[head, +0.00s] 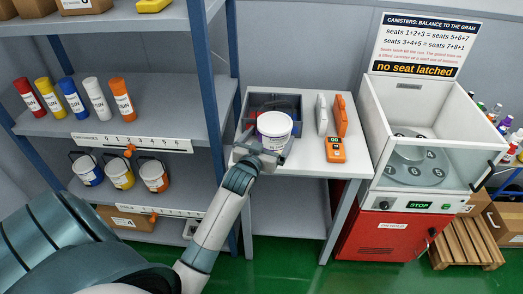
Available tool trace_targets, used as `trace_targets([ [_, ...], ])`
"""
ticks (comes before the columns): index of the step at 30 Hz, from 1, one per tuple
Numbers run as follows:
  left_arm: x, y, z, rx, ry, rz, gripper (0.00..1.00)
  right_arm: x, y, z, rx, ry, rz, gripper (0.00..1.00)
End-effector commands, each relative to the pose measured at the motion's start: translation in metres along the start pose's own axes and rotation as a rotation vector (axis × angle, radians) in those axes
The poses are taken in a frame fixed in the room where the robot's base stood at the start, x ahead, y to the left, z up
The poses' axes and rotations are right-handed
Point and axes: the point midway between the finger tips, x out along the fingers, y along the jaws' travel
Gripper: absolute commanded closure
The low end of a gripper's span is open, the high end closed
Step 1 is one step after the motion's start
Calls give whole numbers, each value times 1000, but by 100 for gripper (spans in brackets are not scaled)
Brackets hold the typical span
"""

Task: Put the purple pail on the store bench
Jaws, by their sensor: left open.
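My right gripper is not in view.
A dark open bin (258,103) stands behind the pail. An orange handheld device (335,150) and upright white and orange items are to its right. The shelf rack (110,160) at left holds tubes and blue, yellow and orange pails. A canister machine (408,140) stands at right.

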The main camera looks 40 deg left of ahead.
Motion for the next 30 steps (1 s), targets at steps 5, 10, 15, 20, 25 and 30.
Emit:
trace_targets([
  [5, -33, 0, 3, -1, -1, 0, 0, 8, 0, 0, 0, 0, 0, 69],
  [10, -58, 0, 2, -1, -1, 0, 0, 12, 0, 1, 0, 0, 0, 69],
  [15, -72, 0, 0, -1, 0, 0, 0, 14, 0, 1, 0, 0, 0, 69],
  [20, -76, 0, 0, -1, -1, 0, 0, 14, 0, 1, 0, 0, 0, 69],
  [25, -76, 0, 0, 0, -1, 0, 0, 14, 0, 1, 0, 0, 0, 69],
  [30, -76, 0, 0, 0, -1, 0, 0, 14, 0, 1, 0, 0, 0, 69],
])
